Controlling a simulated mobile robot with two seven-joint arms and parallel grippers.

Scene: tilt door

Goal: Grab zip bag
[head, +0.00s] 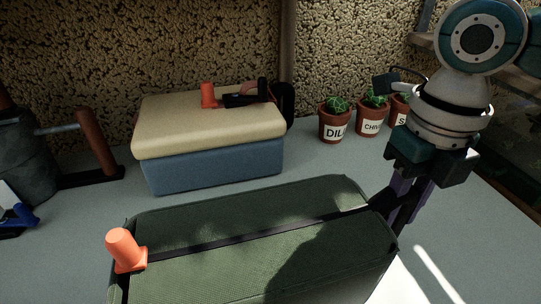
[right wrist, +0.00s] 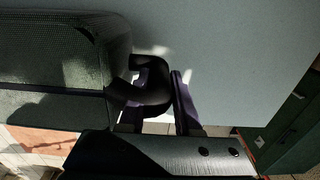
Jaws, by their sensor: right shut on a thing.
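The zip bag (head: 270,250) is a green box-shaped bag lying at the front of the table, with a dark zip along its top. An orange pull tab (head: 124,250) stands at the zip's left end. My right gripper (head: 396,212) points down at the bag's right end. In the right wrist view my right gripper (right wrist: 158,98) has its purple fingers at a black loop on the end of the bag (right wrist: 62,50), and is shut on it. The fingertips are partly hidden by the loop. My left gripper is in neither view.
A cream-lidded blue box (head: 215,165) stands behind the bag, with an orange tab and a dark handled item on top. Labelled herb pots (head: 334,125) line the back right. A brown-handled item (head: 97,143) is at the left. Table between is clear.

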